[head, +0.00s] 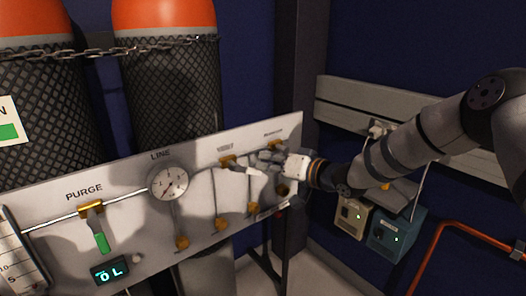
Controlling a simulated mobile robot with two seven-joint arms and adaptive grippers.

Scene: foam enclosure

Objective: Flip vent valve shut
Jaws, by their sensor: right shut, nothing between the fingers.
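The grey panel (130,235) carries several brass valves along a thin pipe. A brass valve (228,161) right of the gauge sits under a small label (225,147) that is too blurred to read surely but may say VENT. Its pale lever (247,169) points right and slightly down, roughly along the pipe. My right gripper (264,162) comes in from the right and is shut and empty, its fingertips close to the lever's right end. I cannot tell whether they touch. The gripper partly hides the valve at the panel's right end. My left gripper is not in view.
The PURGE valve (92,207) has a green lever hanging down. A round gauge (168,183) and a digital display (110,272) are on the panel. Chained cylinders (168,85) stand behind it. Small boxes (394,235) and an orange pipe (440,232) are at right.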

